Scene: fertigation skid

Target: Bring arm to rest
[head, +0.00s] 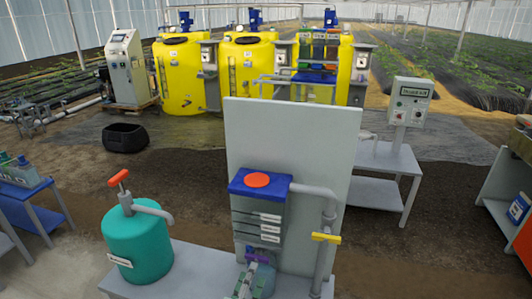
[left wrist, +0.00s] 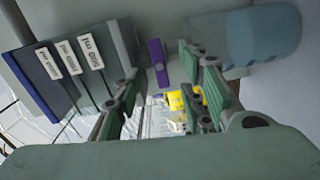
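My left gripper (head: 247,279) is at the bottom middle of the head view, in front of the dosing unit. In the left wrist view, my left gripper (left wrist: 165,88) has its two green-padded fingers apart, with nothing held between them. A purple lever (left wrist: 158,61) shows just beyond the fingertips; I cannot tell whether a finger touches it. The purple part also shows in the head view (head: 261,258). The dosing unit (head: 257,213) has a blue top, an orange disc and several volume labels. A bluish cylinder (left wrist: 265,35) lies beside the lever. My right gripper is not in view.
A grey panel (head: 290,140) stands behind the dosing unit. A grey pipe with a yellow handle (head: 326,237) is on its right. A teal tank (head: 138,243) with an orange-handled pump stands left on the bench (head: 190,277).

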